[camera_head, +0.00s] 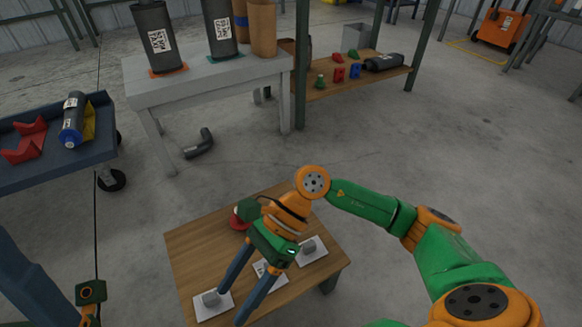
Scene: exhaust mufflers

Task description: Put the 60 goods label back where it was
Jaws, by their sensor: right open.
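Several white label cards lie on the low wooden table: one at the front left (224,300), one in the middle (277,283) and one at the right (318,258). Grey round-topped pieces stand on the left and right cards. The middle card has dark print, partly hidden by my right gripper; I cannot read which is the 60 goods label. My right gripper (232,304) is open, its two long blue fingers spread and pointing down over the table's front left. I see nothing held between them. My left gripper does not show clearly.
A red and green item (240,222) lies behind my right gripper on the table. A blue cart (60,165) stands left with a canister and red blocks. A white bench (205,75) and wooden shelf (340,85) stand behind. A dark bent pipe (200,147) lies on the floor.

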